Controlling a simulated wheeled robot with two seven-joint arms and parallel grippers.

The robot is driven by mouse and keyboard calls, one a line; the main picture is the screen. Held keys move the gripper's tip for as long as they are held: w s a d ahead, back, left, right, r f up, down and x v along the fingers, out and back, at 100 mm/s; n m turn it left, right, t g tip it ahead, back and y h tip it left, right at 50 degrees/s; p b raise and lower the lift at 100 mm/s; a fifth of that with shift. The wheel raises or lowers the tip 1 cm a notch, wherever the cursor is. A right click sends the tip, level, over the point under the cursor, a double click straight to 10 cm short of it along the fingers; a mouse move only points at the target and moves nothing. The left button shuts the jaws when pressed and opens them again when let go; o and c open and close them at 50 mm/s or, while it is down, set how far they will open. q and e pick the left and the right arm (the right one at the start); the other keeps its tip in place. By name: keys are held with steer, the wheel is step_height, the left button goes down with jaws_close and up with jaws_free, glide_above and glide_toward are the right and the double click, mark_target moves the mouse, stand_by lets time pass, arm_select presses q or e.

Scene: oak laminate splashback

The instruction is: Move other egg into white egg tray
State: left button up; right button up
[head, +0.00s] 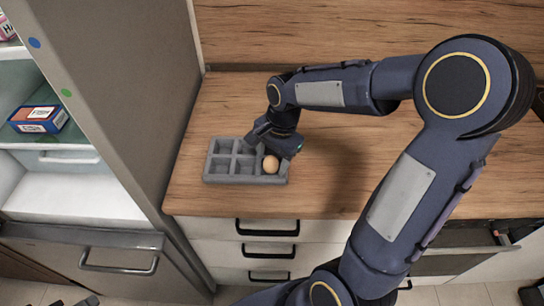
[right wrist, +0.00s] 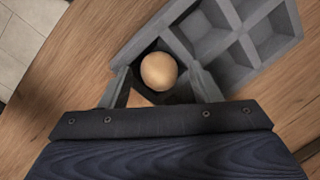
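The egg tray (head: 208,168) looks grey rather than white and lies on the wooden counter; it also shows in the right wrist view (right wrist: 238,72). One tan egg (head: 270,164) sits in its near right compartment. My right gripper (head: 275,154) is over that corner and hides the compartment behind the egg. In the right wrist view the egg (right wrist: 158,71) lies between the two fingers, with a gap on each side, so the gripper is open. The other visible compartments are empty. No second egg shows. Dark parts at the bottom left edge may be my left gripper; its fingers cannot be made out.
The open fridge (head: 75,195) stands left of the counter, with a blue and red box (head: 40,119) on a shelf. Its tall grey side rises close to the tray's left. Drawers (head: 268,249) are under the counter. The counter (head: 345,170) right of the tray is clear.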

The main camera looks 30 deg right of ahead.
steer(key=shift+r, duration=0.55)
step_height(320, 180, up, 11)
steer(key=s+d, duration=0.1)
steer(key=d, duration=0.1)
steer(key=s+a+f+n+t+y, duration=0.1)
steer(key=s+a+f+n+t, duration=0.1)
steer(key=s+n, duration=0.4)
steer(key=s+a+f+n+t+y, duration=0.1)
steer(key=s+a+f+n+t, duration=0.1)
steer(key=s+n, duration=0.4)
steer(key=shift+s+a+f+t+p, duration=0.3)
steer(key=shift+s+a+f+p, duration=0.2)
steer(key=shift+s+a, duration=1)
steer(key=shift+s+d, duration=0.35)
